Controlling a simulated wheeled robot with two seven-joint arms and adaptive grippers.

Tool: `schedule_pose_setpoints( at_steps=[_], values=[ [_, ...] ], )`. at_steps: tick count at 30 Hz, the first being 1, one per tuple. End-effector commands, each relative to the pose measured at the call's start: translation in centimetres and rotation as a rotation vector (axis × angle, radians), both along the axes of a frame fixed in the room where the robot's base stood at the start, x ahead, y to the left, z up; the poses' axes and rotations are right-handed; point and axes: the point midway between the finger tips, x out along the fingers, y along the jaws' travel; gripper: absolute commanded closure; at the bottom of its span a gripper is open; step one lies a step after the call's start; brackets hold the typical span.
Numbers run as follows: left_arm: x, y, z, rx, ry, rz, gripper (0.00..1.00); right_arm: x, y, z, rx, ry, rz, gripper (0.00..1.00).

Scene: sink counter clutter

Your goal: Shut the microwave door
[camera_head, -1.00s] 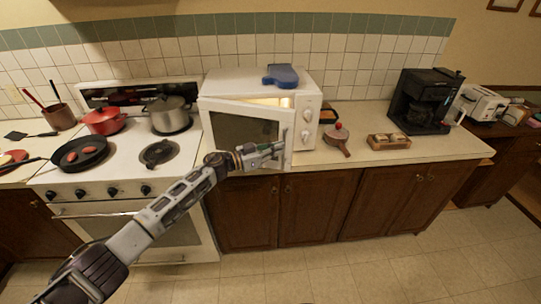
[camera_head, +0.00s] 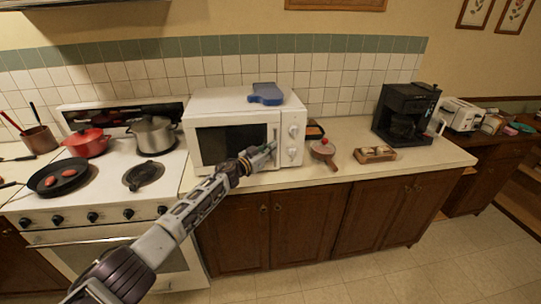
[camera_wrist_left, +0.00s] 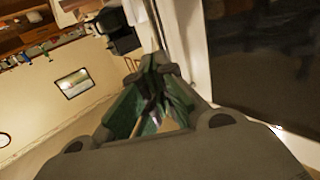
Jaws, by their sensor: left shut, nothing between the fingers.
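The white microwave (camera_head: 200,103) stands on the counter right of the stove. Its door (camera_head: 217,141), with a dark window, now lies flat against the front and looks shut or nearly so; a small gap cannot be ruled out. My left gripper (camera_head: 269,150) is at the door's right edge, by the handle, with its fingers shut and empty. In the left wrist view the closed fingers (camera_wrist_left: 163,75) are beside the white door frame (camera_wrist_left: 190,50) and dark window (camera_wrist_left: 265,60). Contact with the door is unclear. My right gripper is out of view.
A blue object (camera_head: 266,94) lies on top of the microwave. A small lidded pan (camera_head: 323,149) and a wooden tray (camera_head: 362,155) sit to its right, then a black coffee maker (camera_head: 405,115). The stove holds a red pot (camera_head: 87,143) and a grey pot (camera_head: 153,134).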

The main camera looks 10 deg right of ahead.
Motion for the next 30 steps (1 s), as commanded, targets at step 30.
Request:
schedule_pose_setpoints(
  at_steps=[30],
  values=[
    [2.2,-0.7,0.4,-0.003,-0.003,0.065,1.00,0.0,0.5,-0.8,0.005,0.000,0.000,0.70]
  ],
)
